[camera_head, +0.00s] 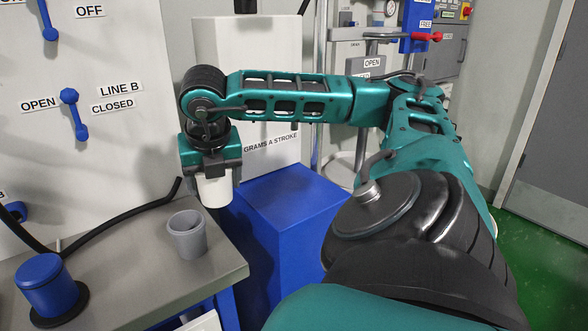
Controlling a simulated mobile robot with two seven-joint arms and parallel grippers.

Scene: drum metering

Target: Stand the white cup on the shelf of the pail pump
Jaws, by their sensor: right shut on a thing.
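My right gripper (212,172) points down and is shut on the white cup (214,191). The cup is upright, with its upper part hidden by the jaws, and is held in the air in front of the white housing. This white housing (240,50), labelled "GRAMS A STROKE", looks like part of the pail pump and stands behind a blue block (295,190). My right arm covers part of it. I cannot make out the pump's shelf for sure. My left gripper is not in view.
A grey cup (187,238) stands on the grey metal bench (150,270) at lower left, below and left of the white cup. A blue cylinder (45,282) on a black base and a black hose (110,220) are also there. A panel (110,60) with blue levers rises behind.

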